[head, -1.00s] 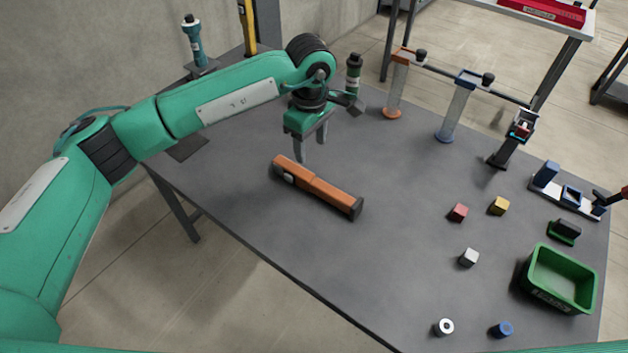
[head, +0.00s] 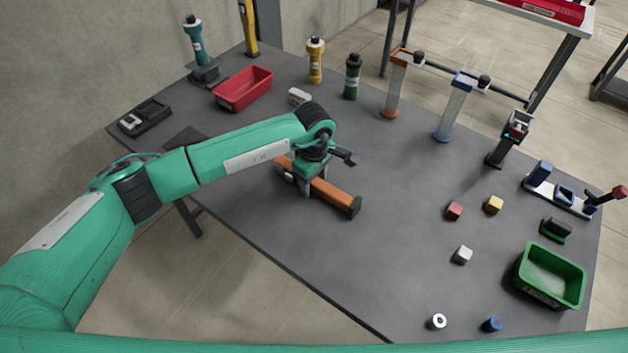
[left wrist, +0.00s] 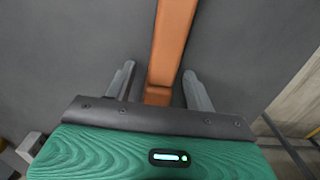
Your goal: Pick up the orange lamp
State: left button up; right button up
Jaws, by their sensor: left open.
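The orange lamp (head: 333,195) lies on its side on the grey table, a long orange bar with dark ends. My left gripper (head: 312,194) is open and low over the middle of the lamp, with its fingers pointing down. In the left wrist view, the lamp (left wrist: 173,45) runs between the two open fingers of my left gripper (left wrist: 157,88), with a visible gap on each side. Part of the lamp is hidden by the gripper in the head view. My right gripper does not show.
A red bin (head: 243,90), a yellow bottle (head: 316,60) and a green bottle (head: 352,77) stand toward the back. Small cubes, including a red one (head: 454,211), and a green bin (head: 550,276) are at right. The table between lamp and cubes is clear.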

pick_arm(q)
grip_shut()
dwell(0.3)
